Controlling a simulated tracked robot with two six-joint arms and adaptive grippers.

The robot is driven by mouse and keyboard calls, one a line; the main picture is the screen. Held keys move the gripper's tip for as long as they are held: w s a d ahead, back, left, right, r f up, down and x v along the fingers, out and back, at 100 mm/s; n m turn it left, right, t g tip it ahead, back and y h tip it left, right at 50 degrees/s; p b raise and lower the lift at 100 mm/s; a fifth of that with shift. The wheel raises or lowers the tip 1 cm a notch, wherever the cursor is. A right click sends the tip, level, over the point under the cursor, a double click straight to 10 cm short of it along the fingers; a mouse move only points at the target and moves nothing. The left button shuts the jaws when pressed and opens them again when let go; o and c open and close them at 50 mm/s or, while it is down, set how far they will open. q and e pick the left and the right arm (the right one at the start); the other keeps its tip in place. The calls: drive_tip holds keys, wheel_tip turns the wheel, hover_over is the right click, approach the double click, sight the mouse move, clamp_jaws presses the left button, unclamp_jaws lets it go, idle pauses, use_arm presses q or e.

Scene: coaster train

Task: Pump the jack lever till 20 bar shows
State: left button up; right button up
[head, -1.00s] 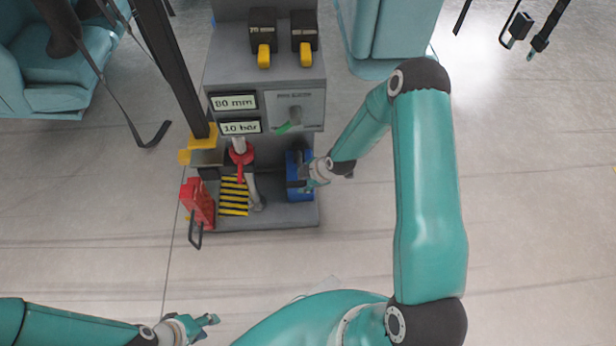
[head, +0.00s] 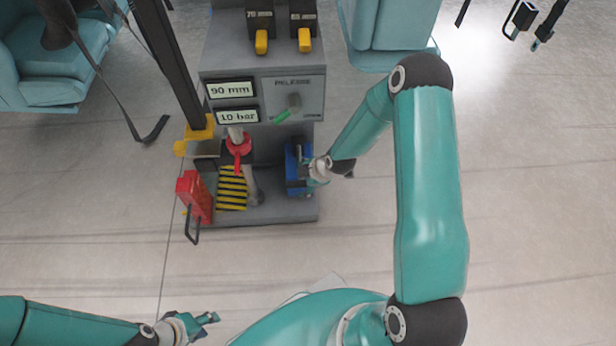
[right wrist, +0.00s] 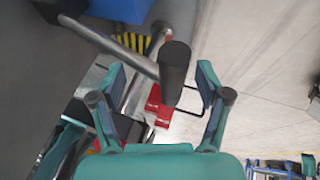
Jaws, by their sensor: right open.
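The jack lever is a metal rod with a black grip (right wrist: 174,72), seen in the right wrist view. The grip lies between the fingers of my open right gripper (right wrist: 160,82), with gaps on both sides. In the head view, my right gripper (head: 308,172) is beside the blue block (head: 298,158) at the grey station's right; the lever is hard to make out there. The pressure display (head: 238,117) reads 10 bar. The display above it (head: 230,89) reads 90 mm. My left gripper (head: 210,319) is low at the left, away from the station; its opening is unclear.
A red piece with a black handle (head: 193,195) stands at the station's left. A red valve-like part (head: 238,150) is above yellow-black stripes (head: 231,188). A green-handled release knob (head: 290,108) is on the panel.

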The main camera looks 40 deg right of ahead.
drive_tip(key=shift+s+d+r, duration=0.1)
drive_tip(key=shift+s+r, duration=0.05)
drive_tip(key=shift+r, duration=0.4)
drive_tip(key=v, duration=1)
drive_tip(key=shift+s+r, duration=0.25)
drive_tip(key=shift+s, duration=0.1)
idle(1.9)
